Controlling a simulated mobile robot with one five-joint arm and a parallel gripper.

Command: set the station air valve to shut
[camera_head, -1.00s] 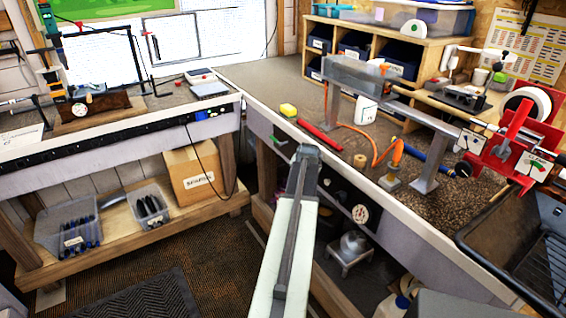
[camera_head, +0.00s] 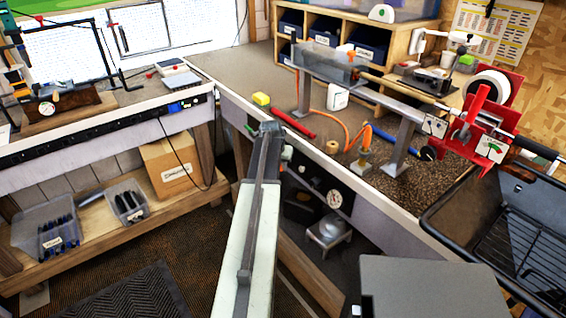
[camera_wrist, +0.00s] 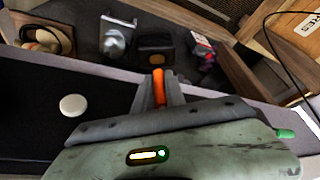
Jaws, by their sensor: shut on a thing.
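My gripper (camera_wrist: 160,92) is shut on a slim orange handle (camera_wrist: 158,86), seen between its fingers in the wrist view. By its place at the bench front it looks like the station air valve's lever. The valve body and its lever angle are hidden behind my gripper. In the head view my gripper (camera_head: 270,128) is at the front edge of the right bench, and my arm covers the valve area. A round pressure gauge (camera_head: 333,199) is on the dark front panel, right of my gripper. Its reading is too small to tell.
A yellow block (camera_head: 261,99), a red tube (camera_head: 296,124) and an orange hose (camera_head: 330,123) lie on the bench top. A red clamp stand (camera_head: 480,125) is at right. A cardboard box (camera_head: 170,167) sits on the left lower shelf.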

